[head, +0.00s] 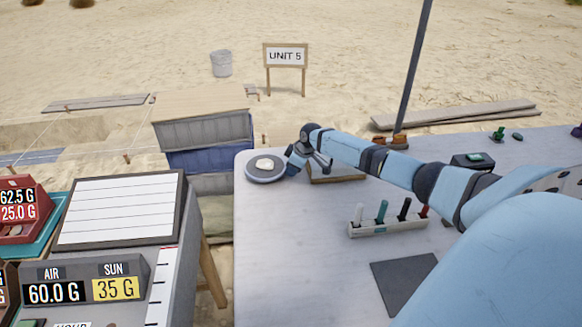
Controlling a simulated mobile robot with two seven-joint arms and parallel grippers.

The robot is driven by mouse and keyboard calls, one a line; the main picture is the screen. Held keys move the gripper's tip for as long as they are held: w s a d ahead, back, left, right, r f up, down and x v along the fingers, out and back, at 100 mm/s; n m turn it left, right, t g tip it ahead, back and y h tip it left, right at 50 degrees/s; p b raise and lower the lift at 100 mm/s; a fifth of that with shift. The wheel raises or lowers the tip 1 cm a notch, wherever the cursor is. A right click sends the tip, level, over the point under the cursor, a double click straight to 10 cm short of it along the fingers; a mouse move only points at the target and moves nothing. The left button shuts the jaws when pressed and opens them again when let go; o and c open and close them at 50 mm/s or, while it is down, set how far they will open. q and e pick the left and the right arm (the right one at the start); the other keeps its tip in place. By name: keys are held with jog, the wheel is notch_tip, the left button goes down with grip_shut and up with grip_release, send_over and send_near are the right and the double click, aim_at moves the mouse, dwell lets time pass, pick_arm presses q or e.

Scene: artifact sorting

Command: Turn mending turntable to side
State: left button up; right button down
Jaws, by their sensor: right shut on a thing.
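The mending turntable (259,178) is a round dark-rimmed disc with a pale top, near the far left corner of the grey-white table. A small whitish piece (264,163) lies on top of it. My right gripper (291,167) reaches in from the right and is shut at the turntable's right edge. The fingertips are small and dark in the picture, and their exact contact is hard to make out. My left gripper is not in view.
A wooden-edged tray (338,179) lies right beside the gripper, partly hidden by my arm. A tool rack (387,228) and a dark mat (404,283) lie nearer on the table (290,270). The table's left part is clear. A display box (85,283) stands left, across a gap.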

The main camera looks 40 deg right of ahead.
jog(key=shift+w+d+f, duration=0.1)
jog(key=shift+d, duration=0.1)
pick_arm(q)
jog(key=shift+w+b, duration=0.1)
jog(key=shift+b, duration=0.2)
pick_arm(e)
jog(key=shift+n, duration=0.3)
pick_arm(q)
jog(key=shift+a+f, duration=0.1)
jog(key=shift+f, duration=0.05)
pick_arm(e)
jog(key=shift+w+d, duration=0.1)
jog(key=shift+d, duration=0.05)
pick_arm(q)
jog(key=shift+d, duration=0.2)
pick_arm(e)
jog(key=c, duration=1.1)
grip_release()
pick_arm(q)
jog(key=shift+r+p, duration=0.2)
jog(key=shift+p, duration=0.4)
pick_arm(e)
jog(key=v, duration=1.4)
jog(key=shift+w, duration=0.15)
